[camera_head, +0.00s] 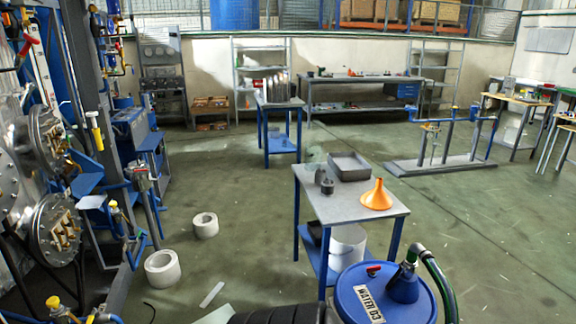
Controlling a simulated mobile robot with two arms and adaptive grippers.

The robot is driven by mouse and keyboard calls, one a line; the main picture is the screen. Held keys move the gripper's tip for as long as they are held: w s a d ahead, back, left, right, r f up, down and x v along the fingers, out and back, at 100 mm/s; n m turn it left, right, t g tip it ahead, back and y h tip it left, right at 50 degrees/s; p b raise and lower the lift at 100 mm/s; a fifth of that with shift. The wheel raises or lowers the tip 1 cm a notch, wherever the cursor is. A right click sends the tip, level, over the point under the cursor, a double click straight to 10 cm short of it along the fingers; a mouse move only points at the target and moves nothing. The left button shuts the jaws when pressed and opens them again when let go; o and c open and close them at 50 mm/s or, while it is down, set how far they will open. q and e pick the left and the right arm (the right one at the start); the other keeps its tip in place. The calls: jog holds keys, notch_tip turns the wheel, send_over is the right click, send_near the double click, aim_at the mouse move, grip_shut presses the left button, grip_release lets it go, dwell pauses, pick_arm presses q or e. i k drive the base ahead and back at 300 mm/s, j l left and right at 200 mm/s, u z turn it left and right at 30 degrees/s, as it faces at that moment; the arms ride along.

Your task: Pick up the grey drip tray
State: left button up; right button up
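The grey drip tray (352,176) is a shallow rectangular tray with raised walls. It lies flat on the grey top of a small blue-legged table (340,202) right of the middle of the head view, towards the table's far edge. No gripper touches it. Neither of my grippers shows in this view.
An orange funnel (377,196) stands on the tray's right near side, and small dark fittings (325,182) stand on its left. A white bucket (347,246) is on the lower shelf. A blue drum (385,296) with a hose stands in front. Floor left of the table is mostly clear.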

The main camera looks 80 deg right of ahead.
aim_at(348, 166)
jog(key=z, duration=3.2)
jog(key=i+j+z, duration=0.1)
jog(key=i+j, duration=0.15)
jog(key=i+j+z, duration=0.1)
jog(key=j, duration=0.3)
jog(key=i+j+z, duration=0.1)
jog(key=i+j, duration=0.4)
jog(key=j, duration=0.25)
jog(key=i+z, duration=0.05)
